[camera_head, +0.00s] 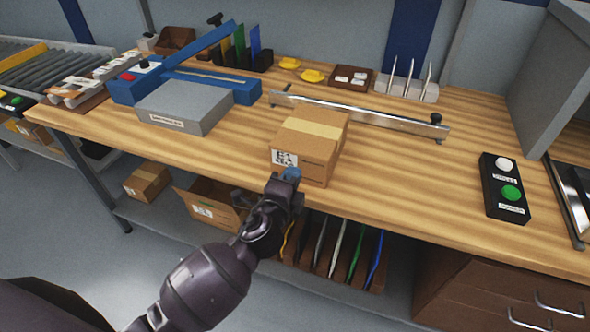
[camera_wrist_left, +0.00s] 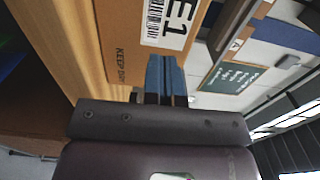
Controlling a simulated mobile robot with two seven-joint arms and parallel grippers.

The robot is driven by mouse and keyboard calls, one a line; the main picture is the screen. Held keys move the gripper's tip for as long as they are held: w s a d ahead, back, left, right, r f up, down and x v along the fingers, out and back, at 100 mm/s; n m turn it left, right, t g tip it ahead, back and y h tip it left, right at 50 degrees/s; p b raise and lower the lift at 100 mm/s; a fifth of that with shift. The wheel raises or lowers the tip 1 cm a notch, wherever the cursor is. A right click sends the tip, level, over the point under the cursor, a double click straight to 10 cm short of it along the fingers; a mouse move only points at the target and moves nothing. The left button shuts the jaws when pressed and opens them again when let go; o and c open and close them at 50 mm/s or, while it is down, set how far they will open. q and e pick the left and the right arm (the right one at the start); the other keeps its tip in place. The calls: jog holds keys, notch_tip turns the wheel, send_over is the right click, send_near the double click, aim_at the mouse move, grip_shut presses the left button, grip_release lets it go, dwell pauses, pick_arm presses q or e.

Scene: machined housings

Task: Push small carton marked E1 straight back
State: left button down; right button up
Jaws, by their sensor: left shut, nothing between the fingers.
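The small carton marked E1 (camera_head: 309,146) sits on the wooden workbench (camera_head: 380,188), near its front edge. It is brown with a pale tape strip on top and a white label on its front face. My left gripper (camera_head: 291,174) is at that front face, low and right of the label, with its blue fingertips shut and empty. In the left wrist view the shut fingertips (camera_wrist_left: 165,75) are at the carton face (camera_wrist_left: 125,40), beside the E1 label. I cannot tell whether they touch it. My right gripper is not in view.
A metal rail (camera_head: 365,115) with a black knob crosses the bench behind the carton. A grey box (camera_head: 185,107) and a blue machine frame (camera_head: 215,84) stand to the left. A black button box (camera_head: 504,187) lies to the right. Bare bench lies right of the carton.

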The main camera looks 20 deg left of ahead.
aim_at(312, 140)
pick_arm(q)
jog(key=shift+w, duration=1)
jog(key=w+b, duration=0.1)
jog(key=w, duration=0.9)
jog(key=shift+d, duration=0.2)
jog(key=shift+s, duration=0.15)
